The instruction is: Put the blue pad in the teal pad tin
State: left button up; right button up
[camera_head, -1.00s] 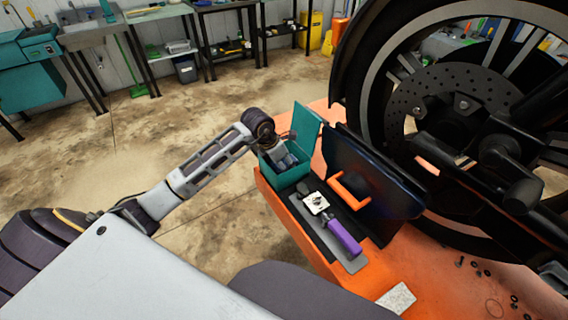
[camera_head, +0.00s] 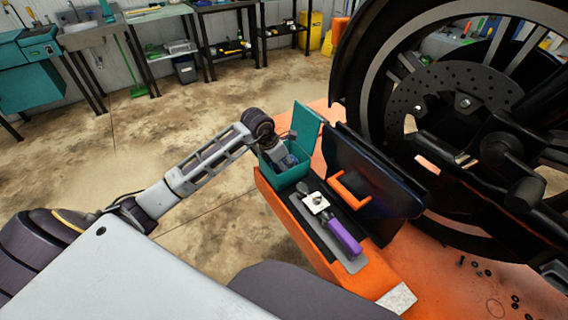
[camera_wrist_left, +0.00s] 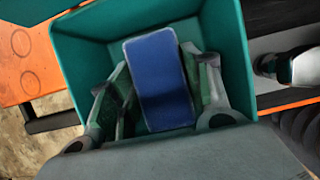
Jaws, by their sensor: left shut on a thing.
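The teal pad tin (camera_head: 292,176) stands at the far end of the orange surface in the head view, with its lid raised. Its wall also shows in the left wrist view (camera_wrist_left: 236,60). My left gripper (camera_head: 283,160) reaches down into the tin. In the left wrist view my left gripper (camera_wrist_left: 160,95) is shut on the blue pad (camera_wrist_left: 160,78), one finger on each side. The pad is inside the tin's walls. Whether it touches the tin floor I cannot tell. My right gripper is not in view.
A purple-handled tool (camera_head: 342,236) lies in a dark tray beside the tin. A dark case with an orange handle (camera_head: 350,188) stands right of it. A large wheel with a brake disc (camera_head: 455,100) fills the right. Small dark bolts (camera_head: 477,270) lie on the orange surface.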

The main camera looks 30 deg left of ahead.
pick_arm(q)
jog(key=shift+f+b, duration=0.35)
jog(key=shift+f, duration=0.1)
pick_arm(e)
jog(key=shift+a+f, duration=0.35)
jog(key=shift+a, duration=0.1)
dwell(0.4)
pick_arm(q)
jog(key=o, duration=1.2)
jog(key=shift+r+p, duration=0.35)
jog(key=shift+r, duration=0.2)
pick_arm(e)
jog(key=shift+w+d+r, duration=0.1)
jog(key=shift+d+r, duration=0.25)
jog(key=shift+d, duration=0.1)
pick_arm(q)
jog(key=shift+r, duration=0.3)
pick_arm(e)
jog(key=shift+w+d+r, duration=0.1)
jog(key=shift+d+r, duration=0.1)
pick_arm(q)
jog(key=shift+r+p, duration=0.7)
jog(key=shift+r, duration=0.2)
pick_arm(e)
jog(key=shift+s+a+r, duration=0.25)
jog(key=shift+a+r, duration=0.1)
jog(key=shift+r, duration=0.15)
